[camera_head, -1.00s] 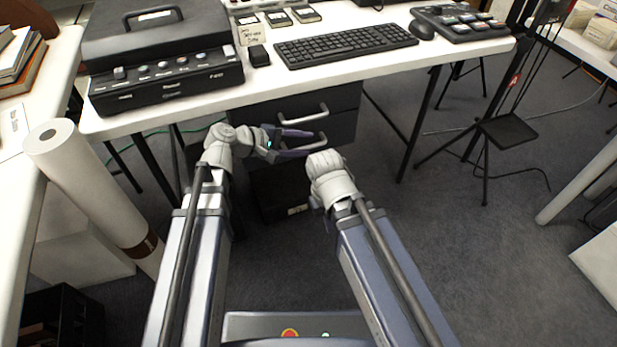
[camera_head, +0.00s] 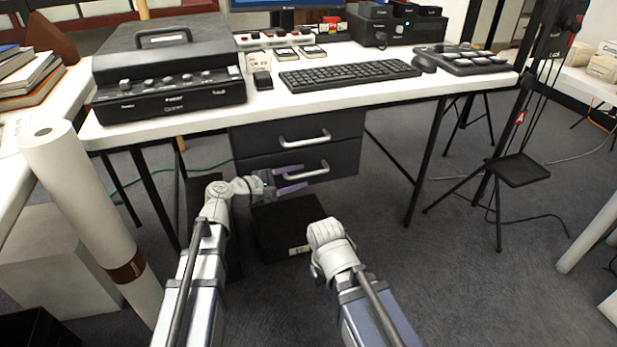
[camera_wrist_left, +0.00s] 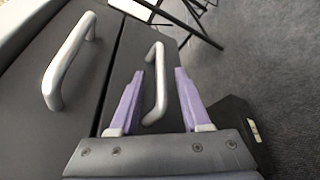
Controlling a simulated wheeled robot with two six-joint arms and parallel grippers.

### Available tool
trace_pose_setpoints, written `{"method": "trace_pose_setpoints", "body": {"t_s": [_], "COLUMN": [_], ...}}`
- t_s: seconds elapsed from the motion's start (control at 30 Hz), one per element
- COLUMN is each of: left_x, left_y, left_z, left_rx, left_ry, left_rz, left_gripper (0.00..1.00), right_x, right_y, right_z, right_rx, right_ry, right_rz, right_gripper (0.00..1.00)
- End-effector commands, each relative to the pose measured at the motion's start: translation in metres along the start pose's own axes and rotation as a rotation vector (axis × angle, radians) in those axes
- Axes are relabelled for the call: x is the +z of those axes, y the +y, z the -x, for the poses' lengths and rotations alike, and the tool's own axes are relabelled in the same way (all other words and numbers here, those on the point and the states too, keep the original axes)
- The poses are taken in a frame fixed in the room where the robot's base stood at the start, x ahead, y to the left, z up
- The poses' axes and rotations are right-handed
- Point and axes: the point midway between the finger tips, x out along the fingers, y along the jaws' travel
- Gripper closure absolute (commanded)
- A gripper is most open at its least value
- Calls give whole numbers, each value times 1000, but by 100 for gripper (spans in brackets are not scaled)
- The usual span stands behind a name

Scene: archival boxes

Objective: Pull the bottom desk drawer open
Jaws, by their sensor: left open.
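The dark desk drawer unit hangs under the white table, with two drawers that look closed. The bottom drawer (camera_head: 343,163) has a silver bar handle (camera_head: 306,174). My left gripper (camera_head: 292,181) is open at this handle. In the left wrist view the bottom handle (camera_wrist_left: 158,88) stands between the two purple fingers of the left gripper (camera_wrist_left: 158,95), closer to the left finger, with neither finger clamped on it. The top drawer's handle (camera_wrist_left: 68,62) is to the left there. My right arm's wrist shows in the head view, but its fingers are hidden.
A black box (camera_head: 285,228) stands on the floor below the drawers. The white table (camera_head: 400,92) carries a black case, a keyboard (camera_head: 350,77) and other devices. A rolled white tube (camera_head: 85,195) stands at the left. A small stand (camera_head: 517,170) is at the right.

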Motion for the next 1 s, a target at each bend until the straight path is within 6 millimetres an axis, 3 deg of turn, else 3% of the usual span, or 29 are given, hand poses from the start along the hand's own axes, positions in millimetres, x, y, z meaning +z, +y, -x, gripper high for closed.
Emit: {"method": "trace_pose_setpoints", "body": {"t_s": [0.1, 0.3, 0.67, 1.0], "left_x": [-1, -1, 0, 0], "left_y": [-1, -1, 0, 0], "left_z": [-20, -38, -42, -42], "left_rx": [-2, -2, -1, -1], "left_ry": [-2, 0, 0, 0], "left_rz": [-1, -1, -1, -1], "left_gripper": [53, 53, 53, 90], "right_x": [0, -1, -1, -1], "right_y": [-1, -1, -1, -1], "right_z": [-6, -9, -9, -9], "right_rx": [0, 0, 0, 0], "right_ry": [0, 1, 1, 1], "right_rz": [0, 0, 0, 0], "right_gripper": [100, 100, 100, 100]}}
